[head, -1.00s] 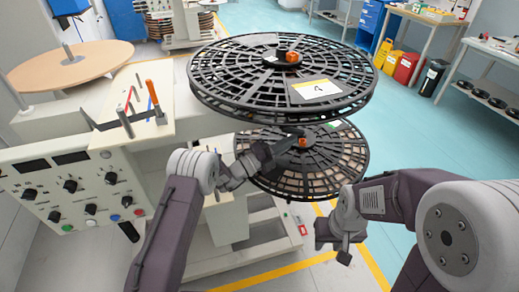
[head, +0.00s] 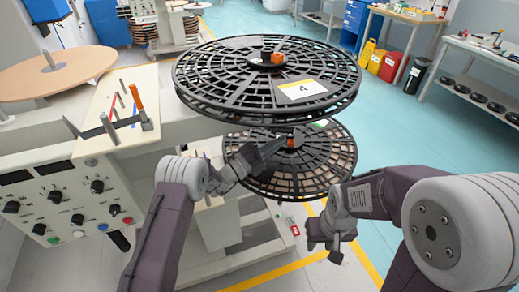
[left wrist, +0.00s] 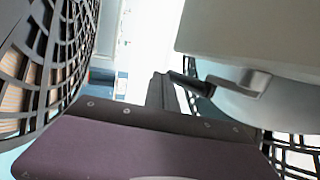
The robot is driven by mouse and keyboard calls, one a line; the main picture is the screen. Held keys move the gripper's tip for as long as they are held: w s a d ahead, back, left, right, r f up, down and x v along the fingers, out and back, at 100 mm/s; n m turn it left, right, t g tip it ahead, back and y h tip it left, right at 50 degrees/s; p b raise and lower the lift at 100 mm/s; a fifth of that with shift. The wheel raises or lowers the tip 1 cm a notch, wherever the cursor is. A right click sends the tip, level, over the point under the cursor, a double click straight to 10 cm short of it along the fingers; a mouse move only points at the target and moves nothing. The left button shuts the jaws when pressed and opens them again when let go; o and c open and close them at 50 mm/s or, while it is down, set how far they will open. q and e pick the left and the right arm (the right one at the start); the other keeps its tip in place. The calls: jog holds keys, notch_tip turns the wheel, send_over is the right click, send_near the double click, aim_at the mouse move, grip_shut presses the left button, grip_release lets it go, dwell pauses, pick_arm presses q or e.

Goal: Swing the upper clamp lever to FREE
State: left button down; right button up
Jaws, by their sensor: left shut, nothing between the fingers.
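A lever with a black grip (left wrist: 188,82) and a grey metal arm (left wrist: 254,82) shows in the left wrist view, beside a pale machine block; I cannot tell for sure that it is the upper clamp lever. My left gripper (left wrist: 162,92) is shut and empty, its tips close to the black grip; contact is unclear. My right gripper (head: 334,250) hangs at lower right, jaws unclear.
The upper reel overhangs my left gripper and hides part of the machine. A control panel (head: 65,205) and a pale worktop (head: 110,120) with upright tools stand at left. Open blue floor (head: 410,130) lies to the right.

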aim_at(267, 182)
pick_arm(q)
jog(key=s+a+f+b, duration=0.1)
jog(key=f+b, duration=0.1)
jog(key=f, duration=0.2)
jog(key=s+a+f+b, duration=0.1)
jog(key=f+b, duration=0.1)
jog(key=f, duration=0.1)
jog(key=s+a+f+b, duration=0.1)
jog(key=s+f, duration=0.1)
jog(key=f, duration=0.2)
jog(key=shift+a+f+b, duration=0.1)
jog(key=shift+f+b, duration=0.25)
jog(key=shift+b, duration=0.05)
jog(key=shift+w+a+f, duration=0.1)
jog(key=shift+a+f, duration=0.05)
jog(key=shift+f, duration=0.15)
jog(key=shift+r, duration=0.2)
